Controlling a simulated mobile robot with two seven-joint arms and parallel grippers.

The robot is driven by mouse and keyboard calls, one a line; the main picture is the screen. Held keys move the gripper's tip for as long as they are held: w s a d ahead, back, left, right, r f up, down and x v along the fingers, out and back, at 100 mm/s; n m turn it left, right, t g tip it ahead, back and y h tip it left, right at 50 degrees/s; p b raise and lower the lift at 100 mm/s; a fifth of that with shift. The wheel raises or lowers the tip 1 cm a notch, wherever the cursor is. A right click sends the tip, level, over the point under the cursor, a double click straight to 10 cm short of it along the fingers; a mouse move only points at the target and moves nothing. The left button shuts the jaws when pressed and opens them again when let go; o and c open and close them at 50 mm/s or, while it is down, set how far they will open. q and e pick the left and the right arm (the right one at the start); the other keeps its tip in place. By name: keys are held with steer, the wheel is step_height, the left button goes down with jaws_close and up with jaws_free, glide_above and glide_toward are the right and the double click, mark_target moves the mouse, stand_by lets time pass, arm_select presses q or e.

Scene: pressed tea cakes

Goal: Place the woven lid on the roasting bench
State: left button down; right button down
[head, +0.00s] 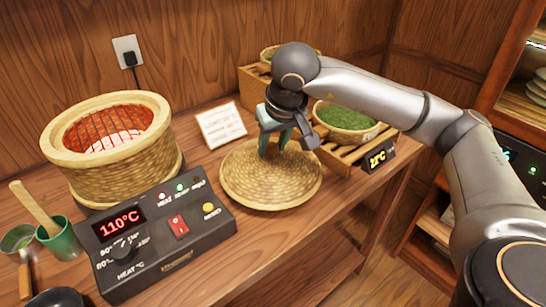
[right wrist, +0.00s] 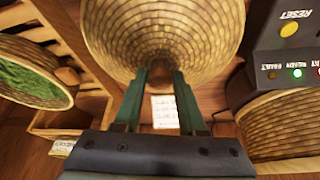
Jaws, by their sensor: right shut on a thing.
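The woven lid (head: 265,187) is a round, straw-coloured disc, low over the front middle of the wooden roasting bench (head: 262,232). It lies roughly level; I cannot tell if it touches the bench top. My right gripper (head: 275,150) points down at the lid's far part and is shut on it. In the right wrist view the gripper's two green fingers (right wrist: 160,78) meet the lid (right wrist: 160,35); the exact grip point is hidden. My left gripper is in neither view.
A woven roasting basket (head: 125,165) with a glowing red inside stands left. A control box (head: 165,245) reading 110°C sits in front of it. A white card (head: 222,124) stands behind the lid. A basket of green leaves (head: 345,125) sits on a slatted rack to the right. A green cup (head: 60,242) is far left.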

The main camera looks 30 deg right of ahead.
mark_target(275, 153)
steer(key=shift+w+d+f, duration=0.15)
steer(key=shift+f, duration=0.85)
steer(key=shift+w+d+f, duration=0.1)
steer(key=shift+w+f, duration=0.05)
steer(key=shift+f, duration=0.8)
steer(key=shift+f, duration=0.15)
steer(key=c, duration=0.9)
jaws_free()
steer(key=o, duration=0.4)
